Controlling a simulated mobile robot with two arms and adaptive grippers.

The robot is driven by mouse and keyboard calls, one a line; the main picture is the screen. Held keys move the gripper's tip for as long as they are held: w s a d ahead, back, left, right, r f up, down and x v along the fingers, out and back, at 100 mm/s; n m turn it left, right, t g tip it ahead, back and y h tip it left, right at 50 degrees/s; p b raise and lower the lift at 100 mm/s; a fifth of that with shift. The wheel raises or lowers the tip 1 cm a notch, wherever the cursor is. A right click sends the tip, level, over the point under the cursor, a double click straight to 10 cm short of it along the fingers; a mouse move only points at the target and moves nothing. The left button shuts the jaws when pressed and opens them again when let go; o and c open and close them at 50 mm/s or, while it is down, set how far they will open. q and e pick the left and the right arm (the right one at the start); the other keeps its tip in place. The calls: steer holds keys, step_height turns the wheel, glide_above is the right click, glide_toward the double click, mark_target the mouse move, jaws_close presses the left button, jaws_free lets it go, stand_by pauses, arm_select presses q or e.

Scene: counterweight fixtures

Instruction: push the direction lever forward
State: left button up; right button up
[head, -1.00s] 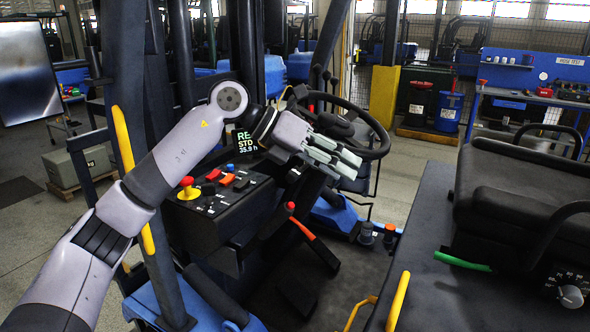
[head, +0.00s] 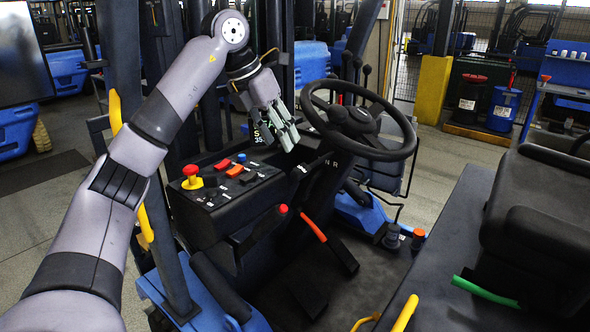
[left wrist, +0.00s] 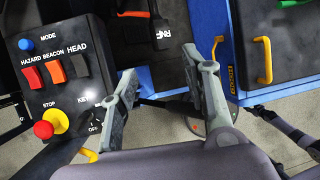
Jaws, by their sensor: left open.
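The steering column carries a black panel marked with N and R (head: 330,163), below the steering wheel (head: 385,148). In the left wrist view the panel reads R, N, F (left wrist: 160,32). My left gripper (head: 280,138) is open and empty, left of the wheel and above the column's left side. In the left wrist view its two fingers (left wrist: 172,68) are spread apart, with the stalk beyond them. I see no contact with it.
A switch panel (head: 228,190) with a red stop button (head: 191,172) lies left of the column. A red-tipped lever (head: 270,222) and a red-handled lever (head: 314,228) stand below. The seat (head: 535,225) is at right.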

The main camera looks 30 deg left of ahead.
mark_target(296, 170)
arm_select(q)
steer(key=x, duration=0.6)
steer(key=shift+w+r+p, duration=0.1)
steer(key=shift+p, duration=0.3)
steer(key=x, duration=0.3)
steer(key=shift+p, duration=0.3)
steer(key=shift+w+d+f, duration=0.15)
steer(key=shift+w+f, duration=0.05)
steer(key=shift+f, duration=0.4)
steer(key=shift+s, duration=0.1)
steer(key=c, duration=0.7)
jaws_close()
arm_select(e)
steer(key=w, duration=0.1)
steer(key=w+r, duration=0.1)
steer(key=w+d, duration=0.1)
steer(key=shift+w+r, duration=0.1)
steer(key=shift+r, duration=0.25)
steer(key=shift+a, duration=0.2)
